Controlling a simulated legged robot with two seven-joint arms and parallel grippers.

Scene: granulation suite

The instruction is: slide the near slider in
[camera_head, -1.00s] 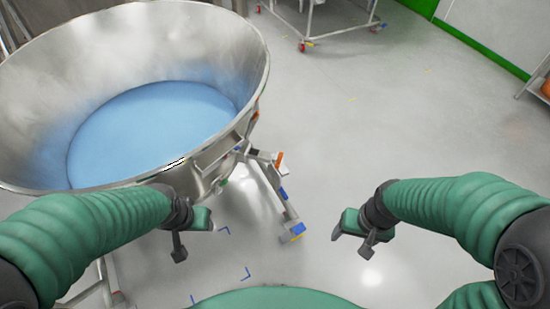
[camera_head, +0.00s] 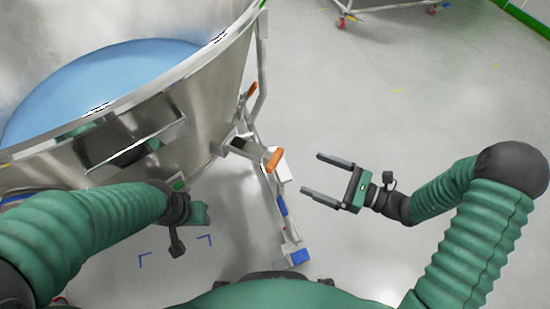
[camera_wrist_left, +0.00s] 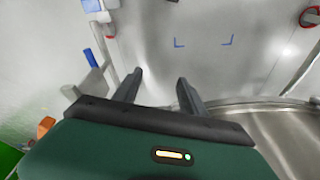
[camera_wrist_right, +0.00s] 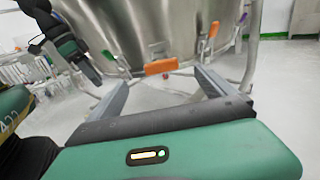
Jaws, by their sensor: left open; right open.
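The near slider (camera_head: 274,160) has an orange end and sticks out from the bracket on the right side of the steel vessel. An orange handle (camera_wrist_right: 161,66) shows at the vessel in the right wrist view, straight ahead between the fingertips. My right gripper (camera_head: 312,174) is open and empty, a short way right of the orange end, its fingers pointing at it; they look apart from it. My left gripper (camera_head: 188,228) hangs low in front of the vessel. Its fingers (camera_wrist_left: 158,78) are open and empty over the floor in the left wrist view.
The large steel vessel (camera_head: 200,105) with blue contents (camera_head: 90,80) fills the upper left. A second orange handle (camera_head: 252,90) sits farther back on its side. A frame leg with a blue-marked foot (camera_head: 299,256) stands below the slider.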

